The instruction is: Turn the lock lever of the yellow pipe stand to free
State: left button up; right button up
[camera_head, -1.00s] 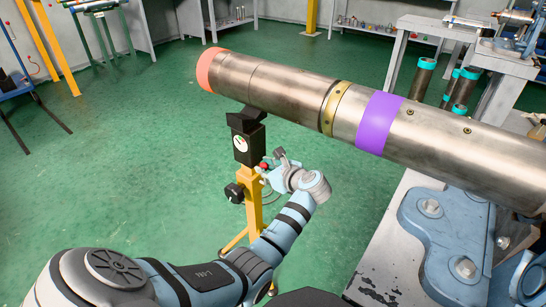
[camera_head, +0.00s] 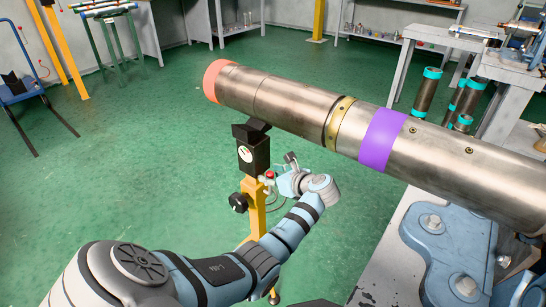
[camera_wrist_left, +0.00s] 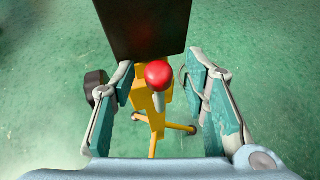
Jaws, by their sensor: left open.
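The yellow pipe stand (camera_head: 258,217) is upright under the far end of a large steel pipe (camera_head: 290,105). Its black head (camera_head: 253,154) carries a round white gauge, and a black knob (camera_head: 238,203) sticks out on its left. The lock lever (camera_wrist_left: 158,78) has a red ball end and a pale shaft. In the head view its red ball (camera_head: 270,175) is partly beside my gripper. My left gripper (camera_head: 280,180) is open at the stand's right side. In the left wrist view the ball is between its spread fingers (camera_wrist_left: 160,90), with no visible contact. My right gripper is not in view.
The pipe, with an orange end and purple band, spans above my left arm to a blue vise (camera_head: 450,235) on a bench at right. The stand's legs (camera_wrist_left: 180,127) spread on the green floor (camera_head: 120,180). Shelves and tables stand at the back.

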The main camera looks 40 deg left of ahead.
pick_arm(q)
jog(key=v, duration=1.2)
jog(key=shift+s+f, duration=0.1)
jog(key=shift+f, duration=0.05)
